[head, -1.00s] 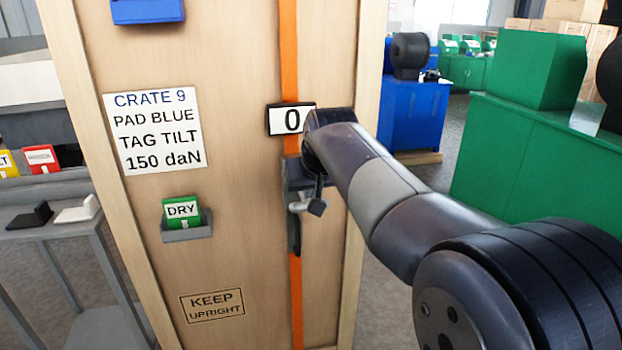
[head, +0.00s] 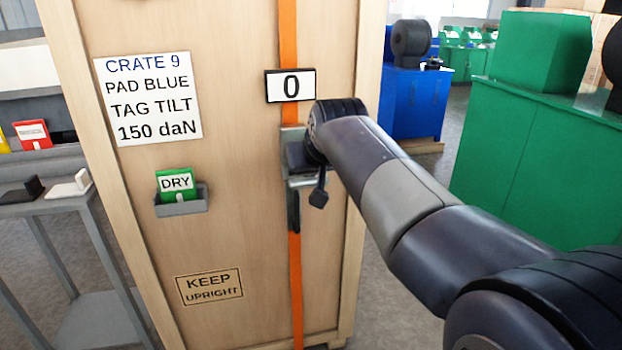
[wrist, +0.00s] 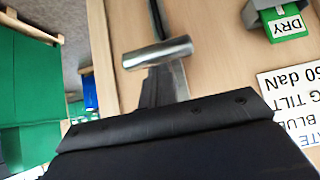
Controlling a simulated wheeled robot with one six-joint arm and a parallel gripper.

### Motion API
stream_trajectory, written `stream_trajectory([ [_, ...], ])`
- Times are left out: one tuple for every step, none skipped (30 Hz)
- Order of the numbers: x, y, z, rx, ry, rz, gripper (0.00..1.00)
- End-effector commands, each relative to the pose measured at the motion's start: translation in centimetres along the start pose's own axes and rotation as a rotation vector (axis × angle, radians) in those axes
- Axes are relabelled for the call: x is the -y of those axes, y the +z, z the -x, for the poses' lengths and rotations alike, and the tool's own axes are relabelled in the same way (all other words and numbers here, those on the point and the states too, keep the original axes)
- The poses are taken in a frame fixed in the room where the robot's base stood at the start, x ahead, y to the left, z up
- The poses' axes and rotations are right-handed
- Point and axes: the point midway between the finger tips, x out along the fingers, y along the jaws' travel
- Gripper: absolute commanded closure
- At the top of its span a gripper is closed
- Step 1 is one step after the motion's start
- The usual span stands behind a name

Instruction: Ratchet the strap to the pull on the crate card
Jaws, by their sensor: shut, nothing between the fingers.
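The crate card (head: 149,96) on the wooden crate reads CRATE 9, PAD BLUE, TAG TILT, 150 daN. The orange strap (head: 288,35) runs down the crate's face to the right of the card. A small display (head: 290,85) over the strap reads 0. The ratchet (head: 293,150) sits on the strap below it, partly hidden by my arm. In the wrist view its metal handle bar (wrist: 157,53) lies just beyond my gripper (wrist: 165,125). My gripper (head: 318,190) is shut and empty in front of the ratchet; whether it touches the handle I cannot tell.
A green DRY card (head: 175,184) sits in a grey holder (head: 182,206) on the crate. Blue (head: 413,100) and green (head: 540,160) cabinets stand at the right. Floor shows between crate and green cabinet.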

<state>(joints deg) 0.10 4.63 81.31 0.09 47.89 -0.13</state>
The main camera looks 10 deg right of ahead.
Motion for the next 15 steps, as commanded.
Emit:
stream_trajectory([
  [0.0, 1.3, -1.1, -0.025, 0.0, 0.0, 1.0],
  [0.0, 1.5, -1.3, -0.041, 0.0, 0.0, 1.0],
  [0.0, 1.8, -1.5, -0.062, 0.0, 0.0, 1.0],
  [0.0, 2.0, -1.7, -0.079, 0.0, 0.0, 1.0],
  [0.0, 2.2, -1.9, -0.094, 0.0, 0.0, 1.0],
  [0.0, 2.4, -2.1, -0.117, 0.0, 0.0, 1.0],
  [0.0, 2.6, -2.3, -0.132, 0.0, 0.0, 1.0],
  [0.0, 2.8, -2.5, -0.149, 0.0, 0.0, 1.0],
  [0.0, 3.0, -2.8, -0.17, 0.0, 0.0, 1.0],
  [0.0, 3.2, -3.0, -0.187, 0.0, 0.0, 1.0],
  [0.0, 3.4, -3.2, -0.202, 0.0, 0.0, 1.0],
  [0.0, 3.6, -3.5, -0.223, 0.0, 0.0, 1.0],
  [0.0, 3.8, -3.7, -0.238, 0.0, 0.0, 1.0],
  [0.0, 4.0, -4.0, -0.255, 0.0, 0.0, 1.0],
  [0.0, 4.2, -4.3, -0.276, 0.0, 0.0, 1.0],
])
